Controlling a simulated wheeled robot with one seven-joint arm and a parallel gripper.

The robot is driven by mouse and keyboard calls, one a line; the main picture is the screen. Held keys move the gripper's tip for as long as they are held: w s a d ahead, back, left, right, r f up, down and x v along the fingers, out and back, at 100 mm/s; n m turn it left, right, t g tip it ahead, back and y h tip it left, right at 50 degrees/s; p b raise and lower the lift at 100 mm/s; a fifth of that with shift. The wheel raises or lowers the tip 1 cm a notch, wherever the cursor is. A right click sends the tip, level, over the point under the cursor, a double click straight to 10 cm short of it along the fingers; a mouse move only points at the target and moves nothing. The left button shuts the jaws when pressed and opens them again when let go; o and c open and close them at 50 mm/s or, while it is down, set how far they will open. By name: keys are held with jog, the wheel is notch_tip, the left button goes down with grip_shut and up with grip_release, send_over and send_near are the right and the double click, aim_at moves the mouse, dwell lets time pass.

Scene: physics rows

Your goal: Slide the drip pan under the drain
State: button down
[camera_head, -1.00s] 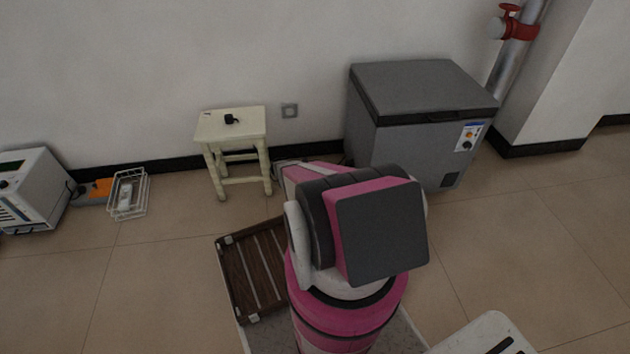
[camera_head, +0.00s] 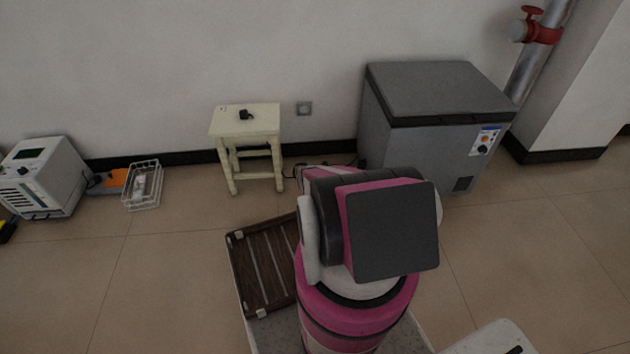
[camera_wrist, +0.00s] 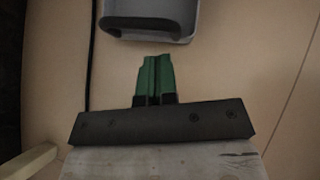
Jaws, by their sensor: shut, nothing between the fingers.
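My gripper (camera_wrist: 153,62) shows in the wrist view with its green fingers pressed together and nothing between them. A grey tray-like thing (camera_wrist: 150,27) with rounded corners and a dark inside lies ahead of the fingertips at the top edge, with a gap between; it may be the drip pan, and its far part is cut off. In the head view my arm hides my gripper and the floor in front of the grey chest freezer (camera_head: 430,120). I cannot make out a drain in either view.
A cream stool (camera_head: 246,125) with a small black object stands left of the freezer. A wire basket (camera_head: 143,185) and a white machine (camera_head: 42,178) are further left. A dark slatted wooden piece (camera_head: 265,265) lies beside my arm.

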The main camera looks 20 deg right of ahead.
jog(key=shift+w+d, duration=0.15)
jog(key=shift+d, duration=1)
jog(key=shift+d, duration=0.1)
jog(key=d, duration=0.4)
jog(key=shift+w+d, duration=0.2)
jog(key=shift+a, duration=0.1)
jog(key=shift+a, duration=0.3)
jog(key=a+f+v, duration=0.1)
jog(key=v, duration=1.1)
jog(key=shift+a, duration=0.4)
